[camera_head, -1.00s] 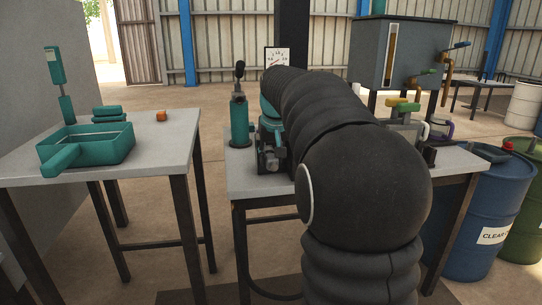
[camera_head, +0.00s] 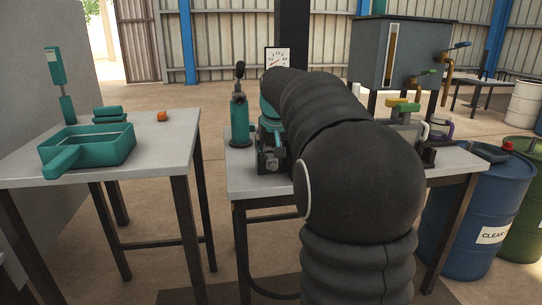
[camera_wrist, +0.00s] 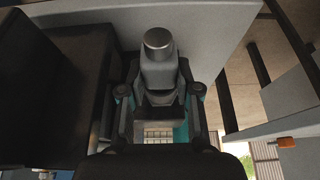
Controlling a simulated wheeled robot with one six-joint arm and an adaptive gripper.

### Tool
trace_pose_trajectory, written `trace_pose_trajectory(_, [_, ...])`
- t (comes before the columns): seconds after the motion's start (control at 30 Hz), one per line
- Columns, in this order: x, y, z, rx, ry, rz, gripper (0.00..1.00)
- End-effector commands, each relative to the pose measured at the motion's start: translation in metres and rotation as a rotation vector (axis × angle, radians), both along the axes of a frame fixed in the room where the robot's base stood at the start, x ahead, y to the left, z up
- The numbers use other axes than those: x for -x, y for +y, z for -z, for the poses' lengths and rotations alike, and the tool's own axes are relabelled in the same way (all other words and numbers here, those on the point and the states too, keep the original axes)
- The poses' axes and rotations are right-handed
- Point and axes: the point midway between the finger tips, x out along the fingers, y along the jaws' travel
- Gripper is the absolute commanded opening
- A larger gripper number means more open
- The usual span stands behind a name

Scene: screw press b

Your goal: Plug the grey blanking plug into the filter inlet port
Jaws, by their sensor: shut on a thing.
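In the wrist view, a grey plug-like piece (camera_wrist: 158,72) with a rounded, shiny metal end stands between the fingers of my gripper (camera_wrist: 159,90). My gripper is shut on it; I take it to be the grey blanking plug. The fingers hide part of its sides. In the head view my arm covers most of the middle table, and the held plug cannot be made out there. I cannot pick out the filter inlet port in either view.
The middle table (camera_head: 450,162) carries a teal bottle-like device (camera_head: 239,115) left of my arm and a valve with a yellow-green handle (camera_head: 403,105) behind it. The left table (camera_head: 165,150) holds a teal tray (camera_head: 110,160) and an orange piece (camera_head: 162,116). Blue drum (camera_head: 478,220) stands right.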

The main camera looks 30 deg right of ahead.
Motion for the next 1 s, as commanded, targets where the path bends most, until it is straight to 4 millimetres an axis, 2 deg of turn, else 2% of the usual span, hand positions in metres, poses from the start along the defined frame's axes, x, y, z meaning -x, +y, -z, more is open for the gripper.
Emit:
trace_pose_trajectory(0.17, [0.0,0.0,-0.001,0.0,-0.001,0.0,0.0])
trace_pose_trajectory(0.2, [0.0,0.0,-0.001,0.0,-0.001,0.0,0.42])
trace_pose_trajectory(0.27, [0.0,0.0,-0.001,0.0,-0.001,0.0,0.57])
trace_pose_trajectory(0.3, [0.0,0.0,-0.001,0.0,-0.001,0.0,0.62])
trace_pose_trajectory(0.67, [0.001,0.0,-0.004,0.0,-0.001,0.0,0.62])
trace_pose_trajectory(0.77, [0.005,0.001,-0.013,0.001,-0.003,0.0,0.62])
trace_pose_trajectory(1.0, [0.021,0.006,-0.055,0.001,-0.005,0.0,0.62])
